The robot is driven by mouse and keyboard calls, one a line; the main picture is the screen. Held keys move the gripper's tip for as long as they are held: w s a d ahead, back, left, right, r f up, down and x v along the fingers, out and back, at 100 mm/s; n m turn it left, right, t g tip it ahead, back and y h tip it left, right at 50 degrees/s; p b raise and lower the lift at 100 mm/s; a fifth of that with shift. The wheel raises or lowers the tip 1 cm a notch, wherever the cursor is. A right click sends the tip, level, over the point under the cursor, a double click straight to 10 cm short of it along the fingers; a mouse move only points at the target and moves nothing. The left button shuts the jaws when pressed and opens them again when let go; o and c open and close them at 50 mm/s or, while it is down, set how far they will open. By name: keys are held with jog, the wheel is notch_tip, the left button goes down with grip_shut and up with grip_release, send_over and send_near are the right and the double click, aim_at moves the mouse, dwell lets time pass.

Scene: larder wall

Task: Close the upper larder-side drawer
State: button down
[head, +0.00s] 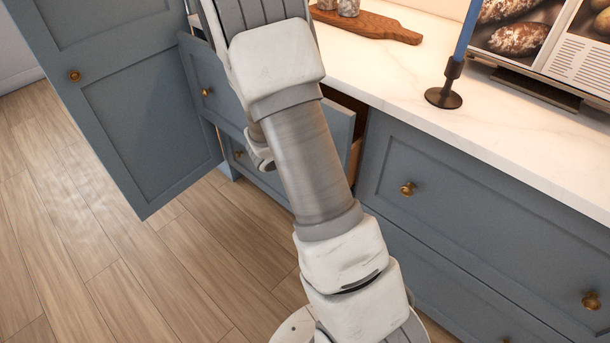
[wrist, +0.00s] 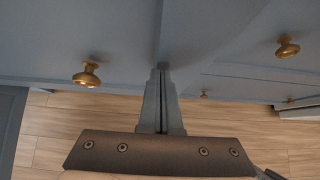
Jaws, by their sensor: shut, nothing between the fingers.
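The upper larder-side drawer (head: 220,106) stands pulled out in the head view, with a blue-grey front and a small brass knob (head: 206,92). Its wooden side (head: 354,158) shows in the gap right of my arm. My arm crosses in front and hides much of the drawer. In the wrist view my gripper (wrist: 161,72) is shut and empty, its fingertips close to blue-grey fronts. I cannot tell whether they touch. A brass knob (wrist: 88,74) is left of the fingers and another (wrist: 288,47) is to the right.
A tall larder door (head: 130,100) stands open at left. Closed drawers (head: 470,195) are at right. The white counter (head: 400,75) holds a wooden board (head: 375,27), a candle holder (head: 445,92) and an open book (head: 545,40). The wooden floor (head: 80,240) is clear at lower left.

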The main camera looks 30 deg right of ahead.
jog(key=w+d, duration=0.2)
jog(key=d, duration=0.6)
jog(key=shift+w+b, duration=0.3)
jog(key=shift+b, duration=0.15)
jog(key=shift+d+r, duration=0.2)
